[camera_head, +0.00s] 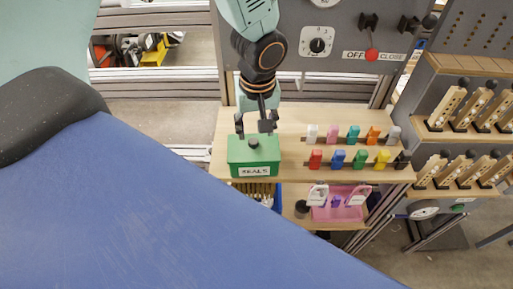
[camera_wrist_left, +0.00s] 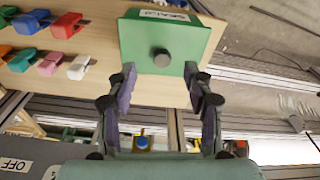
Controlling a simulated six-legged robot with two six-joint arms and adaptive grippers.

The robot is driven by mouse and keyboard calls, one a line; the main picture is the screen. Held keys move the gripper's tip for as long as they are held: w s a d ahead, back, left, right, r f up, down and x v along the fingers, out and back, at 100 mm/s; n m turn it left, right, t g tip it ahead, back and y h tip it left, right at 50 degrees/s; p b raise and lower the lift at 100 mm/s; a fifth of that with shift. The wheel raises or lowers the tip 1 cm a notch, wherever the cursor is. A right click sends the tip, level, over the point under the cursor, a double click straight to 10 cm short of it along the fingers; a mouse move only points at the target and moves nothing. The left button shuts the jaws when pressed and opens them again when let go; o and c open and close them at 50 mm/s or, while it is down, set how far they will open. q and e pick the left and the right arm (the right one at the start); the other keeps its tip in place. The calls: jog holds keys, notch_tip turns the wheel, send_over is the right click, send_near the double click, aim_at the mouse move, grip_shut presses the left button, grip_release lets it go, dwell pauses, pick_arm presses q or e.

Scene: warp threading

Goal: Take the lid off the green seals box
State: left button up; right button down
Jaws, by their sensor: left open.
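The green seals box (camera_head: 240,169), labelled "SEALS", stands on the wooden shelf with its lid (camera_head: 239,145) on. A dark round knob (camera_head: 253,143) sits in the middle of the lid. In the left wrist view the lid (camera_wrist_left: 140,38) faces the camera, with the knob (camera_wrist_left: 161,58) between the lines of the fingers. My left gripper (camera_head: 258,125) is open and empty, at the far edge of the box, close to the knob. In the wrist view its fingertips (camera_wrist_left: 160,72) are spread on either side of the knob, with no contact visible. My right gripper is not in view.
Several coloured clips (camera_head: 352,135) stand in two rows on the shelf (camera_head: 290,120), right of the box. Below are a blue bin (camera_head: 276,198) and a pink tray (camera_head: 340,212). A panel with an OFF/CLOSE switch (camera_head: 371,54) stands behind. A large blue surface (camera_head: 150,210) fills the lower left.

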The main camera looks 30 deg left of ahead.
aim_at(253, 141)
pick_arm(q)
jog(key=f, duration=0.1)
jog(key=a+f, duration=0.1)
jog(key=f, duration=0.1)
jog(key=f+b, duration=0.1)
jog(key=shift+w+a+f, duration=0.3)
jog(key=shift+w, duration=0.1)
jog(key=shift+f, duration=0.3)
jog(key=shift+w+d+f, duration=0.15)
jog(key=shift+w, duration=0.05)
jog(key=shift+s, duration=0.15)
jog(key=c, duration=1)
grip_shut()
